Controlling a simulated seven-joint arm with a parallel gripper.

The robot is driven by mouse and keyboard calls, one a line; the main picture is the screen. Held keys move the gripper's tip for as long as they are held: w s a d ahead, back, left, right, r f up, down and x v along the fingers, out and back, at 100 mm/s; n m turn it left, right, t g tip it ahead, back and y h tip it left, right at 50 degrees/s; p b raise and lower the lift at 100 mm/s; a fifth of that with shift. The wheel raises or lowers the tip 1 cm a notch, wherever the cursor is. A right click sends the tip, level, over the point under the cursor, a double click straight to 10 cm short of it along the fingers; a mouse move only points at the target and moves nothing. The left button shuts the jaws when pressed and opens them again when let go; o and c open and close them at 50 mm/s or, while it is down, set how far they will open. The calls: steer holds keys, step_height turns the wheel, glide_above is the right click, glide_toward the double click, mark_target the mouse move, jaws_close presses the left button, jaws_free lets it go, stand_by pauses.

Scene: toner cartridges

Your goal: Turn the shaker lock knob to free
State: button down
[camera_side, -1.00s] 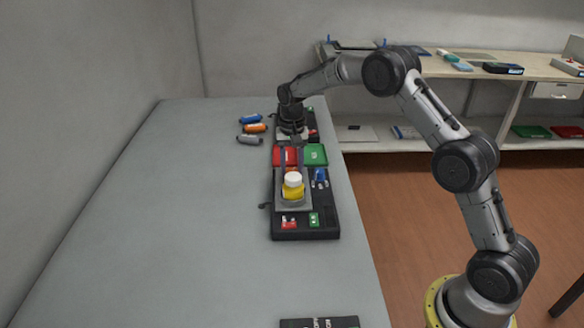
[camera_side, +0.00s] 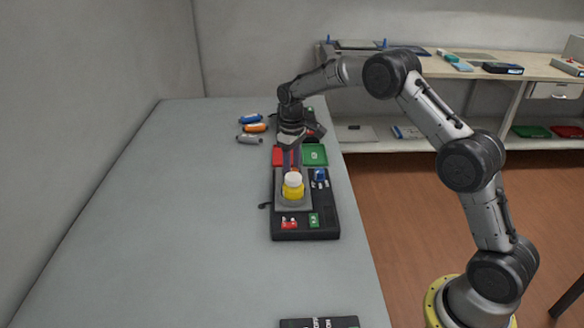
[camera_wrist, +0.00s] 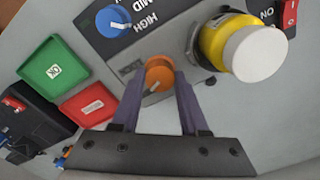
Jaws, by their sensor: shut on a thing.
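The orange knob (camera_wrist: 160,73), which I take for the shaker lock knob, sits on the grey plate of the shaker, with a pale pointer line on it. My gripper (camera_wrist: 160,90) is shut on this knob, a purple finger on each side. In the side view my gripper (camera_side: 292,163) points down at the far end of the shaker (camera_side: 306,228). A yellow bottle with a white cap (camera_wrist: 256,52) stands on the shaker's plate, close beside the knob. The small dark label near the knob is too blurred to read.
A blue knob (camera_wrist: 113,20) marked MID and HIGH and a red switch (camera_wrist: 290,15) are on the shaker. A red tray (camera_wrist: 88,104) and a green tray (camera_wrist: 53,70) lie beyond it. Several cartridges (camera_side: 250,128) lie at the far left. The table's left side is clear.

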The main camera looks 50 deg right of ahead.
steer(key=shift+r+n, duration=0.1)
steer(key=shift+n, duration=2.2)
